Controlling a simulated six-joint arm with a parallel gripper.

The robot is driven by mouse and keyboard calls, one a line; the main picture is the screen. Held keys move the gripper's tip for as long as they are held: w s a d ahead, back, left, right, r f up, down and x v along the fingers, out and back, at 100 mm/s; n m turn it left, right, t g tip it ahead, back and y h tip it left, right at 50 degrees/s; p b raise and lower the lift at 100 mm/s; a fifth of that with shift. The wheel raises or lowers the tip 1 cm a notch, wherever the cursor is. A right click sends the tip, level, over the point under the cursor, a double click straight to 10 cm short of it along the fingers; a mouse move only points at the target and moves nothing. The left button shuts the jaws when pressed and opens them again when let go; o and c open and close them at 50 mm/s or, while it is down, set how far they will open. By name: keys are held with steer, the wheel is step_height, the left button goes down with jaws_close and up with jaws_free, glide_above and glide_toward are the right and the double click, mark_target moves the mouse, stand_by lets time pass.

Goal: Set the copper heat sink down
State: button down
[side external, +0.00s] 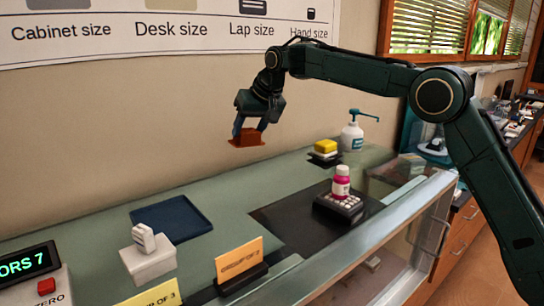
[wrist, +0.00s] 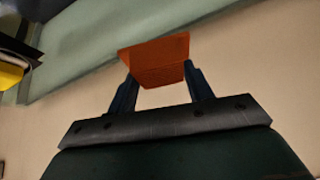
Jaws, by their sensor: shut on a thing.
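The copper heat sink (side external: 246,138) is an orange-brown piece with a flat base and an upright block. My gripper (side external: 249,124) is shut on it and holds it in the air above the green counter, in front of the wall. In the wrist view the heat sink (wrist: 158,60) sits between the two blue fingertips of my gripper (wrist: 160,82). The fingers hide part of its sides. Nothing is seen touching it from below.
A dark blue tray (side external: 171,219) lies on the counter (side external: 90,218). A white block on a stand (side external: 148,262), sign cards (side external: 240,262), a pink bottle (side external: 341,184) on a keypad-like device, a yellow-topped stack (side external: 325,150) and a pump bottle (side external: 352,136) stand around.

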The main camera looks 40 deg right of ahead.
steer(key=shift+d+r, duration=0.1)
steer(key=shift+s+d+m, duration=0.25)
steer(key=shift+d+m, duration=0.05)
steer(key=shift+d, duration=0.2)
steer(key=s+d+f+m+g+h, duration=0.2)
steer(key=s+d+m+g+h, duration=0.45)
steer(key=s+d+m, duration=1.3)
steer(key=shift+s+d+f+n+t, duration=0.1)
steer(key=shift+s+d+f+n, duration=0.55)
steer(key=shift+f, duration=0.6)
steer(key=shift+s+d+f+n+t, duration=0.15)
steer(key=shift+s+d+f+n, duration=0.25)
steer(key=shift+s+f+n, duration=0.65)
steer(key=shift+s+d+f+n+t, duration=0.1)
steer(key=shift+s+d+f+n, duration=0.4)
steer(key=shift+f, duration=0.95)
steer(key=shift+s+f, duration=0.1)
steer(key=shift+s, duration=0.05)
steer(key=c, duration=0.6)
jaws_free()
